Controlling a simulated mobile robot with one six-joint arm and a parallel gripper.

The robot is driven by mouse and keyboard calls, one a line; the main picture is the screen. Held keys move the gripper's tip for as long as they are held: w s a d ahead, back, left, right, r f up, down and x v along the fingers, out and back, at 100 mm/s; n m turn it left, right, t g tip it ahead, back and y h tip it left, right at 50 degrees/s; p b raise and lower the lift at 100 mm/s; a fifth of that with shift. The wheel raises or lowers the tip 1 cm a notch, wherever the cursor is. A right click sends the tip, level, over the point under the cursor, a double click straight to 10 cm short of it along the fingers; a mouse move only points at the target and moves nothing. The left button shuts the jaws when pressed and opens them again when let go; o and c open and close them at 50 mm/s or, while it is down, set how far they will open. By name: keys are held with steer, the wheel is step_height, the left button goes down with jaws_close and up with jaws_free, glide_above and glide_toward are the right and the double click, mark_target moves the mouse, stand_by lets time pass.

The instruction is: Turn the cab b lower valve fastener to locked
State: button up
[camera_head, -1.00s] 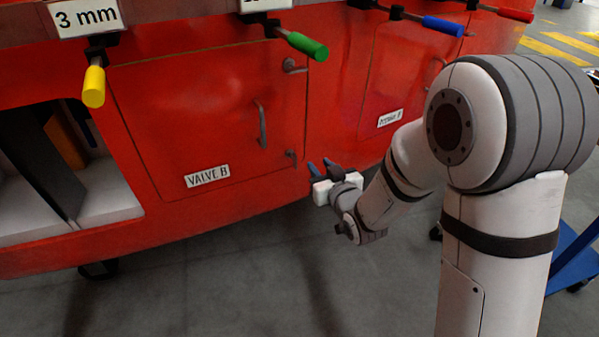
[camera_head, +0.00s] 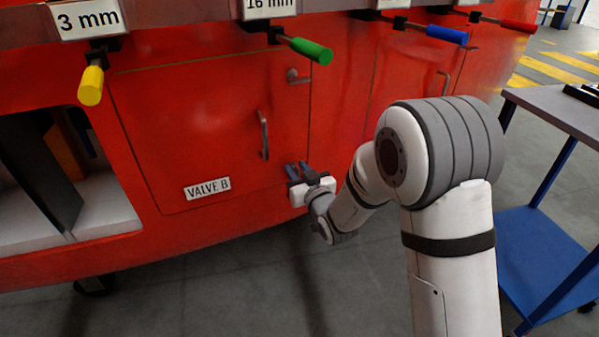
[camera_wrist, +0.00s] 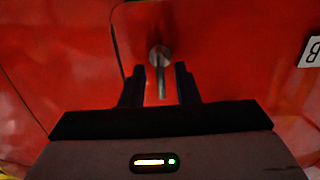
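The red VALVE B door (camera_head: 205,135) is shut in the head view. Its lower fastener is hidden behind my gripper (camera_head: 298,170) at the door's lower right corner. In the wrist view, the lower fastener (camera_wrist: 161,58) shows as a round grey base with a thin lever extending down the picture. My gripper (camera_wrist: 160,72) is open, with one dark finger on each side of the lever and visible gaps between. The upper fastener (camera_head: 298,76) shows near the door's upper right corner, its lever lying roughly sideways.
A curved door handle (camera_head: 264,135) stands out just up and left of my gripper. Green (camera_head: 311,50), yellow (camera_head: 90,86) and blue (camera_head: 446,34) handled tools hang above. An open compartment (camera_head: 105,218) is at left. A blue-shelved cart (camera_head: 545,260) stands at right.

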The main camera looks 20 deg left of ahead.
steer(key=shift+c, duration=0.3)
jaws_close()
